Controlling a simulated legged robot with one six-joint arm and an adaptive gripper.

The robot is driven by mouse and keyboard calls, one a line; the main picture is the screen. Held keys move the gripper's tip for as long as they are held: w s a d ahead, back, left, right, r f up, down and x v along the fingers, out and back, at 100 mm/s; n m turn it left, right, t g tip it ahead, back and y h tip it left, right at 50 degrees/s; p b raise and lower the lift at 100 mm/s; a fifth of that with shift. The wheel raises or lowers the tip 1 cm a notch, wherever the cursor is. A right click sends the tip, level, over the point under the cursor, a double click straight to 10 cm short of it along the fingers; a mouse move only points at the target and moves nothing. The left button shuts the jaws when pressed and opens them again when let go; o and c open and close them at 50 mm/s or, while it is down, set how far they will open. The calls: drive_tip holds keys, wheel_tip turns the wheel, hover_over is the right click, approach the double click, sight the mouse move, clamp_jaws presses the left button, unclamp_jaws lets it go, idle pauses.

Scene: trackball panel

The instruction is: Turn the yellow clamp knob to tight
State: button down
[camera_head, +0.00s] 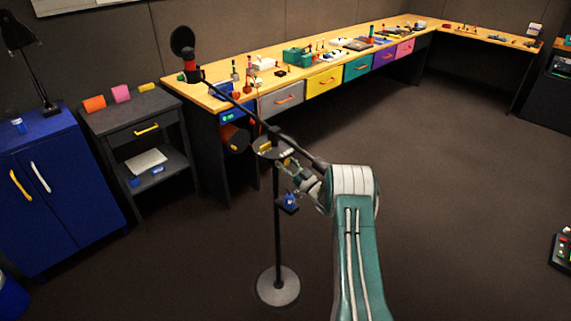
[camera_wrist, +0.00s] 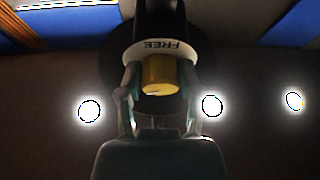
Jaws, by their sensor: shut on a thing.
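The yellow clamp knob (camera_wrist: 157,75) shows in the middle of the wrist view, against a white ring (camera_wrist: 160,49) with the word FREE upside down on it. My gripper (camera_wrist: 158,88) has one finger on each side of the knob and is shut on it. The knob is too small there to make out clearly. Any TIGHT marking is not visible.
The stand has a round grey base (camera_head: 278,287) on the floor. A small dark holder with a blue item (camera_head: 290,200) hangs below my gripper. A long workbench (camera_head: 330,72) runs behind; a blue cabinet (camera_head: 60,200) stands left.

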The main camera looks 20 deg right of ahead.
drive_tip(key=n+g+y, duration=0.1)
drive_tip(key=n, duration=0.1)
drive_tip(key=n+y, duration=0.1)
drive_tip(key=n, duration=0.2)
drive_tip(key=n+g+y, duration=0.1)
drive_tip(key=n, duration=0.2)
drive_tip(key=shift+d+r+g, duration=0.2)
drive_tip(key=shift+r+g, duration=0.05)
drive_tip(key=shift+g, duration=0.05)
drive_tip(key=shift+n, duration=0.4)
drive_tip(key=c, duration=0.5)
unclamp_jaws()
drive_tip(key=shift+c, duration=0.2)
drive_tip(key=shift+f, duration=0.1)
drive_tip(key=v, duration=1.2)
drive_tip(key=shift+f, duration=0.15)
